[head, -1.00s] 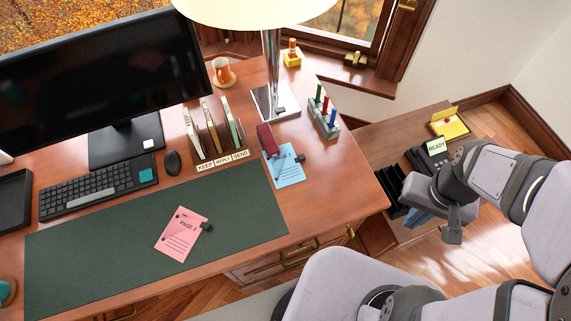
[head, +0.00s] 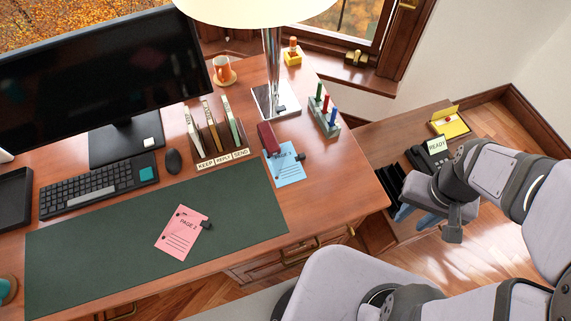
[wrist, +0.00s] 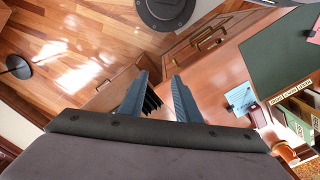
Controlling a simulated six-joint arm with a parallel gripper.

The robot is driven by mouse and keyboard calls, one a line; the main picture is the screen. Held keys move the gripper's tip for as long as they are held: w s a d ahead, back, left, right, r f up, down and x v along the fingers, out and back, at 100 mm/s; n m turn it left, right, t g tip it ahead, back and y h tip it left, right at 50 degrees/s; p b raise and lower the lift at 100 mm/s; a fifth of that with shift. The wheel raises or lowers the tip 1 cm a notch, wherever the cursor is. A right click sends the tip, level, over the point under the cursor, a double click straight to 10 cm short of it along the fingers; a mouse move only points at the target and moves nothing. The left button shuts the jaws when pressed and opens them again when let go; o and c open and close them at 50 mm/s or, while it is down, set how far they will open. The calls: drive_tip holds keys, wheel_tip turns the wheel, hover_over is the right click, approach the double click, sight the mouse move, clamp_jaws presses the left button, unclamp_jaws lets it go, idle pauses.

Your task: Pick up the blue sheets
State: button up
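The blue sheets (head: 290,172) lie on the desk right of the green mat, with a dark clip at their right edge and a dark red stapler-like object (head: 268,139) at their upper left. They also show in the wrist view (wrist: 240,98), toward the right. My gripper (head: 412,214) is off the desk's right side, well apart from the sheets, above the low side cabinet. In the wrist view its two blue fingers (wrist: 158,88) stand apart with nothing seen between them but the background.
A pink page (head: 182,234) with a clip lies on the green mat (head: 90,260). A sorter (head: 215,145) labelled KEEP, REPLY, SEND stands behind. A pen stand (head: 325,123) and lamp (head: 272,85) are near the sheets. A device reading READY (head: 436,146) sits on the side cabinet.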

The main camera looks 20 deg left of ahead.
drive_tip(key=shift+o, duration=0.3)
drive_tip(key=m+b, duration=0.9)
drive_tip(key=b, duration=0.5)
approach(299, 156)
drive_tip(key=shift+s+d+f, duration=0.1)
drive_tip(key=shift+d+f, duration=0.3)
drive_tip(key=shift+d, duration=0.1)
drive_tip(key=shift+a+f+p, duration=0.25)
drive_tip(key=shift+f+p, duration=0.25)
drive_tip(key=shift+f, duration=1.35)
drive_tip(key=shift+a+f+p, duration=0.2)
drive_tip(key=shift+f+p, duration=0.3)
drive_tip(key=shift+f, duration=1.35)
clamp_jaws()
